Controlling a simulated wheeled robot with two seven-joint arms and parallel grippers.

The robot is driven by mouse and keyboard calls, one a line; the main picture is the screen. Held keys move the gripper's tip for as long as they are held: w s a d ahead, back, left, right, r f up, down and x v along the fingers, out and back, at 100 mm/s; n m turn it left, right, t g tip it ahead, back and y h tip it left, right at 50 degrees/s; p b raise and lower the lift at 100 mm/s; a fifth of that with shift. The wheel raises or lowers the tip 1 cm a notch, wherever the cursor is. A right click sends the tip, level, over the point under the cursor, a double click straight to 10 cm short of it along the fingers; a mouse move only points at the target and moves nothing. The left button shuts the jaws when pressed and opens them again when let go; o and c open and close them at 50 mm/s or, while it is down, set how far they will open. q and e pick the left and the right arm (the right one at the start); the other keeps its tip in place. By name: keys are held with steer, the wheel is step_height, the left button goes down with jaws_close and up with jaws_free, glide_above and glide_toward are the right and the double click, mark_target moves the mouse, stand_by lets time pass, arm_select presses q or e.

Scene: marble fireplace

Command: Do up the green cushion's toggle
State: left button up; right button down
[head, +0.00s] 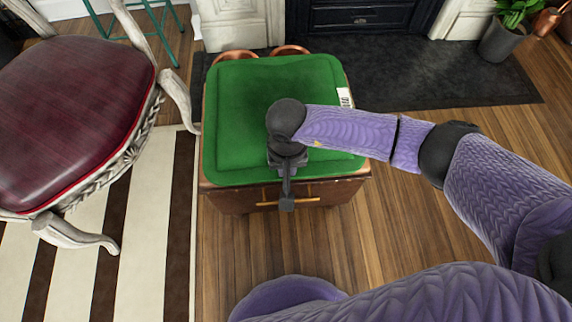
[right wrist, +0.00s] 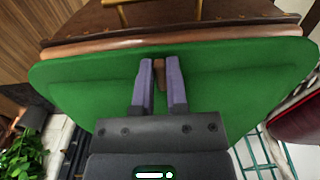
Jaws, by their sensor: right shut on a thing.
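The green cushion (head: 258,95) lies flat on top of a small wooden cabinet, with a white tag (head: 345,97) at its right edge. It also fills the middle of the right wrist view (right wrist: 90,90). My right gripper (right wrist: 160,72) is over the cushion's edge nearest the cabinet's drawer handle. Its two fingers are shut on a small brown toggle (right wrist: 160,75). In the head view my own wrist and hand hide the toggle and part of that edge. Any loop for the toggle cannot be made out. My left gripper is not in view.
The wooden cabinet (head: 235,203) has a brass handle (head: 270,202) on its front. A chair with a dark red seat (head: 75,105) stands close on the left, over a striped rug (head: 125,255). A dark hearth mat (head: 440,75) lies behind.

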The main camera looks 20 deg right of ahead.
steer(key=c, duration=0.6)
jaws_free()
steer(key=shift+c, duration=0.2)
arm_select(q)
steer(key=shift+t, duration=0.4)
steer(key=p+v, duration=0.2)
steer(key=p, duration=0.1)
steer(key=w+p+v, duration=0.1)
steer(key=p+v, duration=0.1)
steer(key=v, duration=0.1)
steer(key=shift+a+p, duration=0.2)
steer(key=shift+p, duration=0.2)
arm_select(e)
step_height(320, 180, up, 10)
